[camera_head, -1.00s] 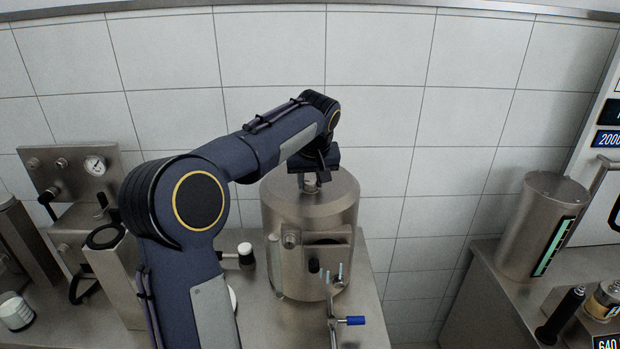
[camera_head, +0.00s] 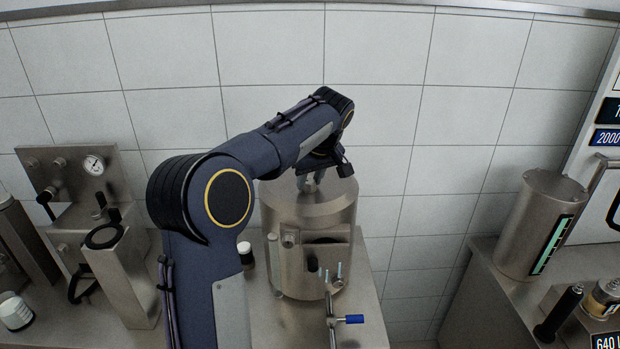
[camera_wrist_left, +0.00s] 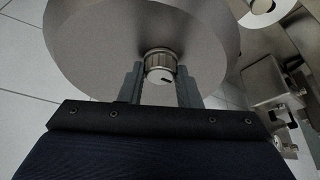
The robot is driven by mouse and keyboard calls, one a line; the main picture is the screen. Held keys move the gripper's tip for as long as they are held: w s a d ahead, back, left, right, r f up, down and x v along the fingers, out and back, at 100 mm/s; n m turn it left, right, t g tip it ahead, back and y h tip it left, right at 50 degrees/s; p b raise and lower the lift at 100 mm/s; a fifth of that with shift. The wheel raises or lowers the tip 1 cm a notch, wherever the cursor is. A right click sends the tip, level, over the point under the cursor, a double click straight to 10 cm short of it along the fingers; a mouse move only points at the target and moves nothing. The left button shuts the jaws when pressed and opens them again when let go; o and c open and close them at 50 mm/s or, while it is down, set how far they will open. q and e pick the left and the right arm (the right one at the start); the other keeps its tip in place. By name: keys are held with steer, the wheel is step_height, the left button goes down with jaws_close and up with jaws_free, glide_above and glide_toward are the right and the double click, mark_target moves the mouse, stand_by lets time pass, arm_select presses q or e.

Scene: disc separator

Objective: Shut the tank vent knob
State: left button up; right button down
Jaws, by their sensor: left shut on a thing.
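The tank (camera_head: 310,215) is a steel cylinder standing on the bench in the middle of the head view. Its vent knob (camera_wrist_left: 159,64) is a small ribbed metal knob with a dark mark on its face, on the tank's top. My left gripper (camera_wrist_left: 160,82) is shut on the knob, one finger on each side of it in the left wrist view. In the head view, my left gripper (camera_head: 312,178) is at the tank top, and the knob is mostly hidden by it. My right gripper is in neither view.
A blue-ended handle (camera_head: 350,319) stands in front of the tank. A gauge panel (camera_head: 75,170) is at the left. Another steel cylinder (camera_head: 535,225) stands on the right-hand bench. A tiled wall (camera_head: 440,120) is close behind.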

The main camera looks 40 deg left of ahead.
mark_target(316, 197)
arm_select(q)
steer(key=o, duration=1)
steer(key=v, duration=0.8)
steer(key=shift+b, duration=0.35)
